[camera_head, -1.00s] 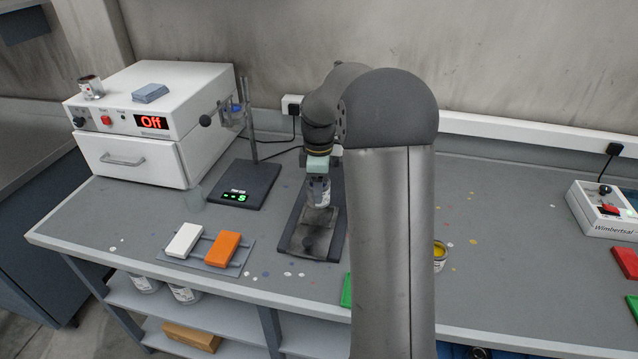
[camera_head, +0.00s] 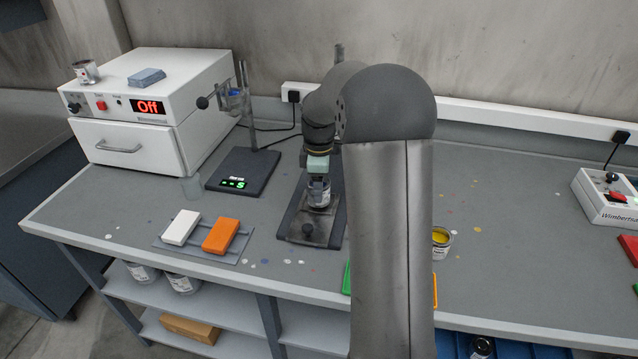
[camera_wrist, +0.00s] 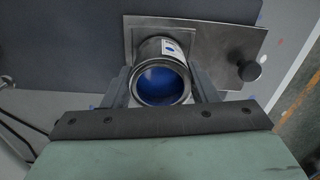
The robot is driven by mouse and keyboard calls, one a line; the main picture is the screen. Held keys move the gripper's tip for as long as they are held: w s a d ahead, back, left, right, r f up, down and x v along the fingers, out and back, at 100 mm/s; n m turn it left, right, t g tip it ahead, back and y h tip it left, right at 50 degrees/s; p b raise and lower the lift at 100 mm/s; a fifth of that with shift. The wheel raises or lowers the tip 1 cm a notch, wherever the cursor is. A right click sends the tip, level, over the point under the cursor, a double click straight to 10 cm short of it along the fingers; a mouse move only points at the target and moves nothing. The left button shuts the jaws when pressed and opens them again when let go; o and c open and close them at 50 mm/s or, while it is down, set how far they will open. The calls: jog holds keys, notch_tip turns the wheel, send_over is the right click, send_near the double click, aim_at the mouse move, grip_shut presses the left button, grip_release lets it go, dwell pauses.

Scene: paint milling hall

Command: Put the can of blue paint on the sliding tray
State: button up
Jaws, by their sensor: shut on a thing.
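The can of blue paint (camera_wrist: 161,83) is between the two fingers of my gripper (camera_wrist: 163,88) in the wrist view, its open top showing blue paint. In the head view the can (camera_head: 318,192) hangs below my gripper (camera_head: 318,180), which is shut on it. The sliding tray (camera_wrist: 225,50) is a metal plate with a dark round knob (camera_wrist: 249,71). In the head view the tray (camera_head: 318,226) lies under and in front of the can. The can is over the tray's plate; I cannot tell whether its base touches it.
An orange block (camera_head: 221,235) and a white block (camera_head: 181,227) lie on a rack left of the tray. A black scale with a stand (camera_head: 240,172) is behind them. A yellow paint can (camera_head: 441,243) stands right of my arm. A white oven (camera_head: 150,115) is at the back left.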

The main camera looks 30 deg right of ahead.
jog(key=shift+f, duration=0.45)
jog(key=o, duration=1.2)
jog(key=shift+o, duration=0.2)
notch_tip(320, 180, up, 17)
jog(key=shift+r+b, duration=0.2)
jog(key=shift+b, duration=0.2)
